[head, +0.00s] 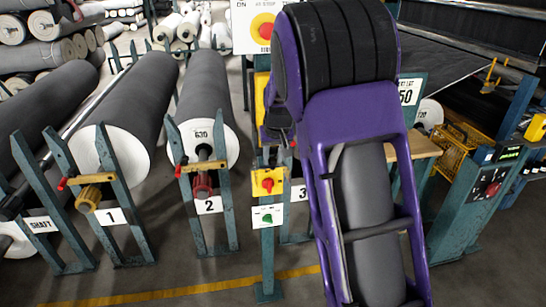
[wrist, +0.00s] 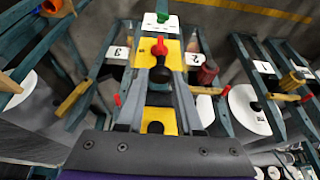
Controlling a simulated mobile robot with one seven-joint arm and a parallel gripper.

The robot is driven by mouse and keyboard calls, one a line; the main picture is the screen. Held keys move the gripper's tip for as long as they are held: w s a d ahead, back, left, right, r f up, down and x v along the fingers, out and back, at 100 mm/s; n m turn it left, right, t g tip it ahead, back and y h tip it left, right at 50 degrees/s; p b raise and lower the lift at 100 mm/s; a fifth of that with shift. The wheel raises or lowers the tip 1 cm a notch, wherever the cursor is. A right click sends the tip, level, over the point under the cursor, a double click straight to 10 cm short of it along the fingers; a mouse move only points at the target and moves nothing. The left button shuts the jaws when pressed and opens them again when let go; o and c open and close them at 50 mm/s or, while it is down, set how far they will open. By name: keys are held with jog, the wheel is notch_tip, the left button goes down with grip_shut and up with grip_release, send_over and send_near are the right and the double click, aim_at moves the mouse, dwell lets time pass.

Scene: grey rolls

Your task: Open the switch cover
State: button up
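A post in the head view carries a yellow switch box (head: 268,182) with a red switch and, below it, a white box (head: 267,217) with a green switch. A taller yellow panel (head: 261,95) above them is partly hidden by my arm. In the wrist view the yellow box (wrist: 171,46) appears beyond my gripper (wrist: 160,62). A dark round knob (wrist: 160,75) shows between the fingers. The fingers stand apart, one on each side of it; I cannot tell whether they touch it. A separate lid on the switch is not clearly distinguishable.
Grey rolls (head: 205,90) on blue-green stands numbered 1 and 2 stand at the left. A control pedestal (head: 480,190) and yellow basket (head: 455,150) are at the right. A large red-button sign (head: 263,27) is above. Floor in front is clear, with a yellow line (head: 170,293).

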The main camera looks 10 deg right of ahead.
grip_shut()
dwell(1.0)
